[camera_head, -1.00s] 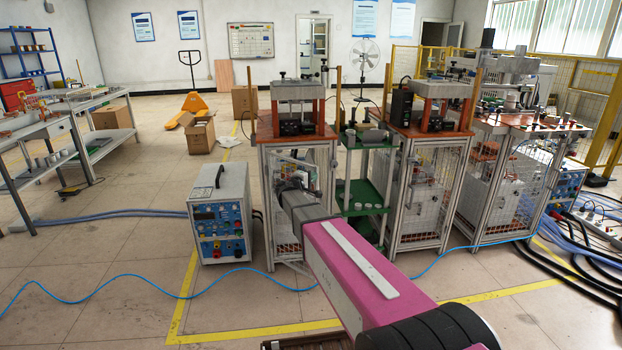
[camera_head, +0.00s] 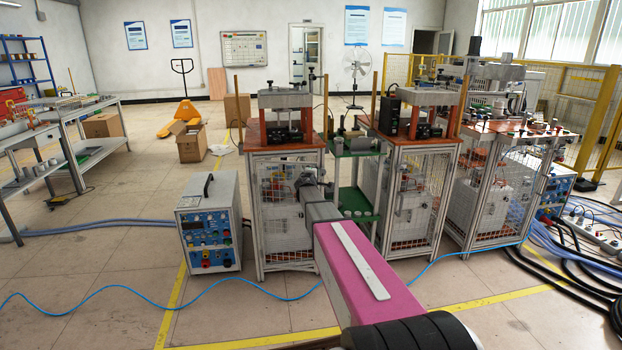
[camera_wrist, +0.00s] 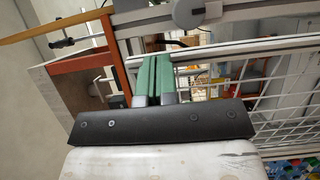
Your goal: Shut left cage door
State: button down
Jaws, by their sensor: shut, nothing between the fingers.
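The left cage (camera_head: 251,215) is a metal-framed stand with mesh sides, under a red-brown top. Its mesh door (camera_head: 280,220) lies across or close to the front opening; I cannot tell whether a small gap remains. My gripper (camera_head: 306,178) is in front of the cage's upper right part, and my arm hides part of the door there. In the wrist view, the green fingers of my gripper (camera_wrist: 157,62) are together and empty. They point toward a light metal frame bar, with white mesh (camera_wrist: 285,90) to the right. Contact is unclear.
A control box (camera_head: 208,222) stands on the floor left of the cage. A green-shelved cart (camera_head: 358,200) stands right of it, then another cage (camera_head: 412,210). A blue cable (camera_head: 110,297) crosses the floor in front. Floor at the front left is mostly clear.

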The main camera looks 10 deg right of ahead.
jog(key=a+x, duration=0.1)
jog(key=x, duration=0.5)
jog(key=shift+w+d, duration=0.15)
jog(key=shift+w, duration=0.35)
